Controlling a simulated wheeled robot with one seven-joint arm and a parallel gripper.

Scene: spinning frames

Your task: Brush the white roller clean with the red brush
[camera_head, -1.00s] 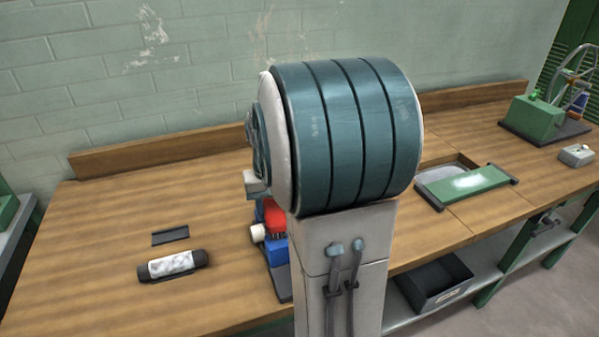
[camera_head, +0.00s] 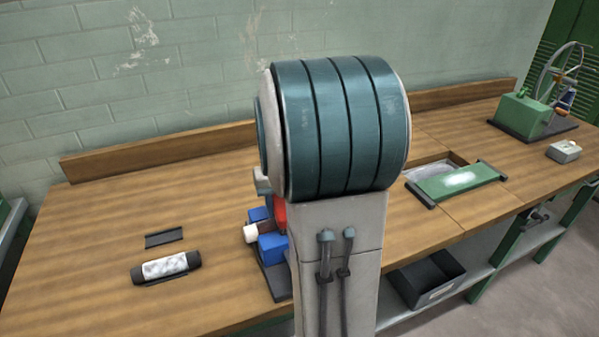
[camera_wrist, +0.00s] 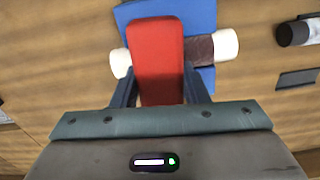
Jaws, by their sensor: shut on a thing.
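The red brush (camera_wrist: 157,58) is held between the two fingers of my gripper (camera_wrist: 160,84) in the wrist view. It lies across the roller's middle, as seen from above; whether it touches cannot be told. The white roller (camera_wrist: 226,45) has pale ends and a dark brownish band, and rests on a blue stand (camera_wrist: 200,15). In the head view the roller's white end (camera_head: 250,234), the blue stand (camera_head: 272,248) and a strip of the red brush (camera_head: 281,212) show left of my arm. My arm hides the rest, including my gripper.
A dark-ended roller with a mottled white middle (camera_head: 166,267) and a dark flat piece (camera_head: 164,238) lie left on the wooden bench (camera_head: 90,300). A green plate (camera_head: 458,182), a green machine (camera_head: 523,114) and a small grey box (camera_head: 564,151) are right. A wall stands behind.

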